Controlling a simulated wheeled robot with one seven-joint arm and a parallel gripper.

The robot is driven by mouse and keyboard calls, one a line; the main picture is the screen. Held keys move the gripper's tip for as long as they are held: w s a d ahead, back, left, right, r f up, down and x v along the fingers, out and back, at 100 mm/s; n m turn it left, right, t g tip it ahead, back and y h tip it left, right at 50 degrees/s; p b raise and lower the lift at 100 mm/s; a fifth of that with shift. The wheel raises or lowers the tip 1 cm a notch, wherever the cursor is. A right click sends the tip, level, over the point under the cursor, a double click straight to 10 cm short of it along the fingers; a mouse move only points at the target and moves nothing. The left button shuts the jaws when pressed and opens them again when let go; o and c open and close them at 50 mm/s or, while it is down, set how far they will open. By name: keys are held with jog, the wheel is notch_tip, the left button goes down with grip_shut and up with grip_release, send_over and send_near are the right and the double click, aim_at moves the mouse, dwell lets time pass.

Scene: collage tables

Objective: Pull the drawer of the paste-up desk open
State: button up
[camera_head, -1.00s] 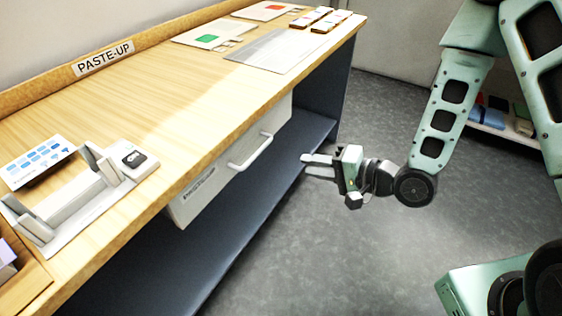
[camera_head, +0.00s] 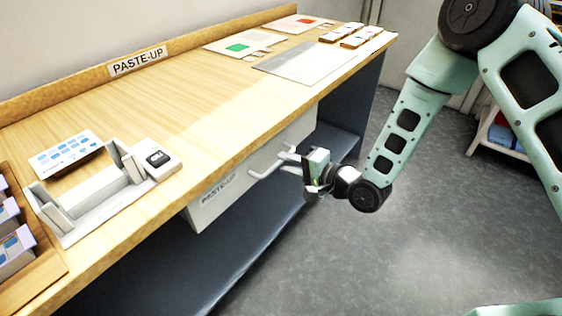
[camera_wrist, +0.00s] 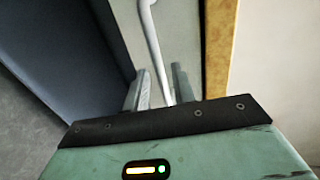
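The paste-up desk (camera_head: 150,110) has a light wood top, and a pale grey drawer (camera_head: 225,195) labelled PASTE-UP sits under its front edge. The drawer looks shut. Its white bar handle (camera_head: 262,172) also shows in the wrist view (camera_wrist: 152,40). My gripper (camera_head: 287,161) is at the far part of the handle. In the wrist view its two fingers (camera_wrist: 160,88) stand apart, with the handle running between them and gaps visible beside it. The gripper body partly hides the handle's far end in the head view.
A white holder (camera_head: 95,200), a blue-patterned card (camera_head: 65,152) and a wooden tray (camera_head: 30,260) are on the near desktop. Sheets and small blocks (camera_head: 345,37) lie at the far end. A dark lower shelf (camera_head: 210,265) runs beneath the drawer. The floor (camera_head: 400,240) in front is clear.

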jog(key=shift+x, duration=1.4)
jog(key=shift+c, duration=0.4)
grip_shut()
